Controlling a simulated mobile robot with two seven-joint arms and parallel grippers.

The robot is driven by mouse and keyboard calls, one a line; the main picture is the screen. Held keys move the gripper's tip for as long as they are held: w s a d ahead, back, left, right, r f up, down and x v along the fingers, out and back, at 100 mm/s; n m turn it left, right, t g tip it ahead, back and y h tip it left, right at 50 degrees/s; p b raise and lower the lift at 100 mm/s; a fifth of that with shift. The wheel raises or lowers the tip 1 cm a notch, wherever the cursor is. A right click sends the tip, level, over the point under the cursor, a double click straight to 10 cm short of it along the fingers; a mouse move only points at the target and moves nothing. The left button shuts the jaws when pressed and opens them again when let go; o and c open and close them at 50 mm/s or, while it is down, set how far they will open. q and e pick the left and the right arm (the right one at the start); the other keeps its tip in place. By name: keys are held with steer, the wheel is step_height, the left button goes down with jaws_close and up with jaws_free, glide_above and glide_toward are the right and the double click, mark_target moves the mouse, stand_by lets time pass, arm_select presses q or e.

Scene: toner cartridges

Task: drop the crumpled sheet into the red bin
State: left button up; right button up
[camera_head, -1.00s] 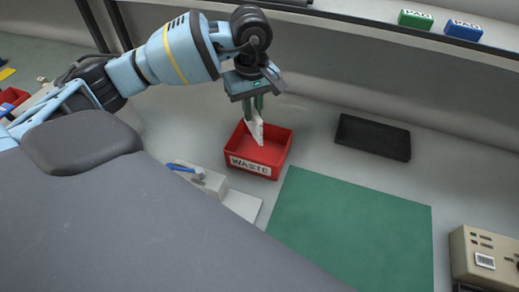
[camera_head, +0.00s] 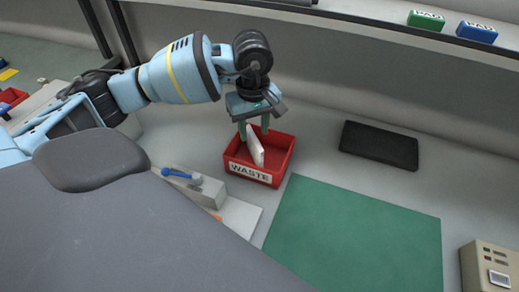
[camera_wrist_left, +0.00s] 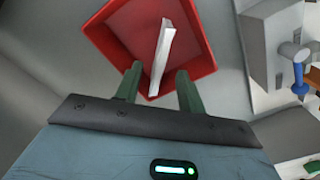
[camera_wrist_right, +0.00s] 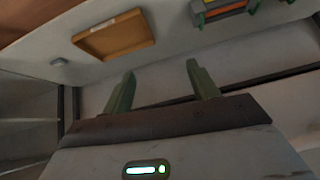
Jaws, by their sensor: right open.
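The crumpled sheet (camera_head: 255,147) is a thin white piece standing tilted inside the red bin (camera_head: 252,174), which has a "WASTE" label on its front. My left gripper (camera_head: 254,132) is directly above the bin, pointing down, with its green fingers apart. In the left wrist view, the sheet (camera_wrist_left: 164,52) lies across the bin (camera_wrist_left: 205,48), with gaps between it and both fingers of the left gripper (camera_wrist_left: 157,80). Whether the sheet rests fully on the bin's floor is hard to tell. My right gripper (camera_wrist_right: 161,72) is open and empty in the right wrist view, away from the bin.
A green mat (camera_head: 355,240) lies right of the bin, and a black flat tray (camera_head: 379,146) lies behind it. A beige device (camera_head: 489,268) is at right. A shelf (camera_head: 350,14) holds green and blue pad boxes.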

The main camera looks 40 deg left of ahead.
arm_select(q)
steer(key=shift+r, duration=0.15)
step_height(320, 180, up, 8)
steer(key=shift+f, duration=0.2)
stand_by(0.4)
steer(key=shift+f, duration=0.1)
stand_by(0.4)
